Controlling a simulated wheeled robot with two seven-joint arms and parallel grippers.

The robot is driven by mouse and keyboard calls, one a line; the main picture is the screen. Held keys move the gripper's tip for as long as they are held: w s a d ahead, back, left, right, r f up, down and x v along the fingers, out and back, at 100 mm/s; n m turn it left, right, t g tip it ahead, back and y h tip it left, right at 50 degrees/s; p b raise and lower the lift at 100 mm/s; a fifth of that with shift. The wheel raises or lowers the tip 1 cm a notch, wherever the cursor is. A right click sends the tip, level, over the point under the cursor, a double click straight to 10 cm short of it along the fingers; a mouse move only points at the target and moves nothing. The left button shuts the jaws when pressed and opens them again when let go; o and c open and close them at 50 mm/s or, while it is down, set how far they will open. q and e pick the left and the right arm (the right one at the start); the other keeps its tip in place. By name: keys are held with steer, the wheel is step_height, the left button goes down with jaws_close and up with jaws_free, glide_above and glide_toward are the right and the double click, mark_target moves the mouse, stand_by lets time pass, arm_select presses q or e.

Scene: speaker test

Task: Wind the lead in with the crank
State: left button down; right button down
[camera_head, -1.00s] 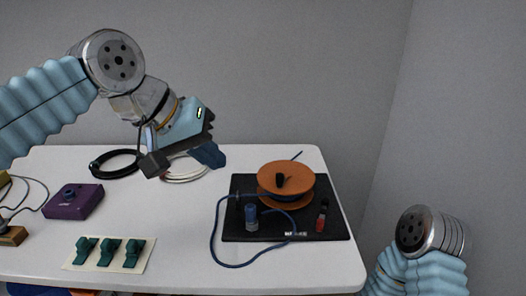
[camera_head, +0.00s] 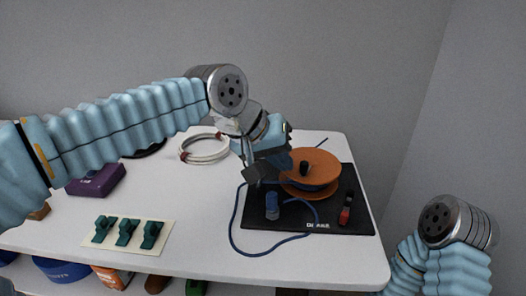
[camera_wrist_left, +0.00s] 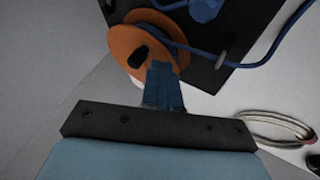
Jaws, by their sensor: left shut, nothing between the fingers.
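The orange reel (camera_head: 322,160) sits on a black board (camera_head: 345,185) at the right of the table. Its black crank knob (camera_head: 304,168) stands up on the reel's left part; it also shows in the left wrist view (camera_wrist_left: 138,57). The blue lead (camera_head: 238,238) runs from the reel and loops over the table in front of the board. My left gripper (camera_head: 284,160) is shut and empty beside the reel's left edge. In the left wrist view its blue fingers (camera_wrist_left: 162,80) appear just beside the knob; I cannot tell whether they touch. My right gripper is out of view.
A blue cylinder (camera_head: 272,206) and a red-and-black part (camera_head: 346,210) are on the board. A coiled white cable (camera_head: 203,150) lies behind left. A purple box (camera_head: 97,180) and a card with green clips (camera_head: 125,234) are at left. The front middle is clear.

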arm_select(q)
steer(key=shift+d, duration=0.55)
steer(key=shift+s+d+n+t, duration=0.3)
steer(key=shift+n, duration=0.3)
